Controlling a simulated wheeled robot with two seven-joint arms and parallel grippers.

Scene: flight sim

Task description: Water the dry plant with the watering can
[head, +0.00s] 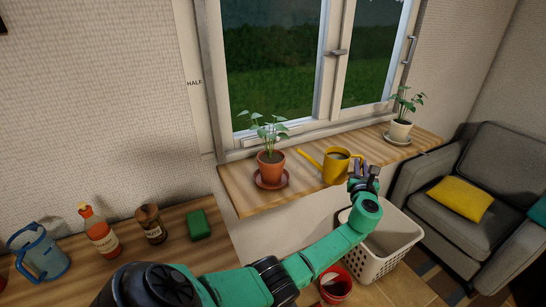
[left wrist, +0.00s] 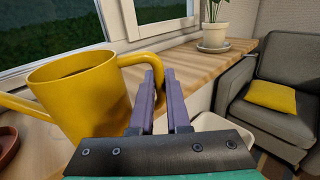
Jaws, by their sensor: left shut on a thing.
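The yellow watering can (head: 336,167) is at the wooden window sill, its spout toward the left. It looks upright; I cannot tell whether it touches the sill. In the left wrist view the can (left wrist: 85,95) fills the left side. My left gripper (head: 364,168) is to the right of the can, its fingers (left wrist: 161,78) shut on the handle. A plant in a terracotta pot (head: 271,168) stands on a saucer left of the can. A plant in a white pot (head: 400,131) stands at the sill's right end. Both have green leaves; which is dry is unclear. My right gripper is not in view.
The window (head: 333,85) is behind the sill (head: 240,191). A white basket (head: 378,262) and red bucket (head: 336,285) stand below. A blue jug (head: 42,256), two bottles and a green block (head: 198,225) are on the left counter. A grey armchair (head: 470,170) is at right.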

